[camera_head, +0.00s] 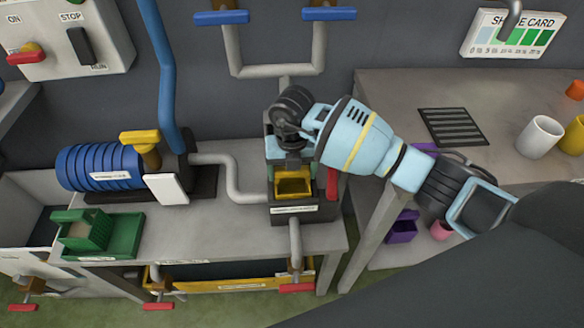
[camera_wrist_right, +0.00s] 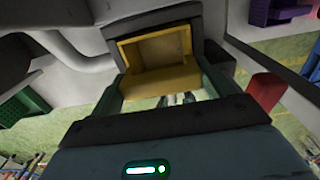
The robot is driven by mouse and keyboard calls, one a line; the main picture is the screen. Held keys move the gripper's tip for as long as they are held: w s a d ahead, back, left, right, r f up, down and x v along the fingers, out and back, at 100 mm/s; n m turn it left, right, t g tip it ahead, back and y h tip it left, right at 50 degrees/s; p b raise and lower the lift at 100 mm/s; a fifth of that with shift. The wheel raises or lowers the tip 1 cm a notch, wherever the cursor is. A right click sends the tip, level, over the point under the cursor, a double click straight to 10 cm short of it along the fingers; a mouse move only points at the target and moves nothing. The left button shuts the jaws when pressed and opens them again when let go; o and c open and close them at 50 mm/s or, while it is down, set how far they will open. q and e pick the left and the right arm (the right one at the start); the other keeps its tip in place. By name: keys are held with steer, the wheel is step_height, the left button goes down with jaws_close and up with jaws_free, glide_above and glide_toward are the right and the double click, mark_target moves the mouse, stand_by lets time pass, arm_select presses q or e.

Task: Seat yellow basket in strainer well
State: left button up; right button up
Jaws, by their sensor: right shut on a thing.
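The yellow basket (camera_head: 293,188) is a small open box at the mouth of the dark strainer well (camera_head: 315,214) on the bench. My right gripper (camera_head: 291,167) reaches over it from above and is shut on it. In the right wrist view the basket (camera_wrist_right: 150,82) shows its empty inside between the fingers of my right gripper (camera_wrist_right: 165,88), with the grey well wall (camera_wrist_right: 150,20) around its far side. I cannot tell how deep the basket sits. The basket's rear edge is hidden by the gripper in the head view. My left gripper is not in view.
A red handle (camera_head: 332,184) stands close to the well's right side. A grey pipe (camera_head: 238,190) joins the well from the blue ribbed pump motor (camera_head: 95,168). A green tray (camera_head: 125,235) lies left on the bench. A table with a white mug (camera_head: 540,137) is at right.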

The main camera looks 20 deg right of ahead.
steer(key=o, duration=1.5)
steer(key=shift+r, duration=0.55)
step_height(320, 180, up, 12)
steer(key=p, duration=0.1)
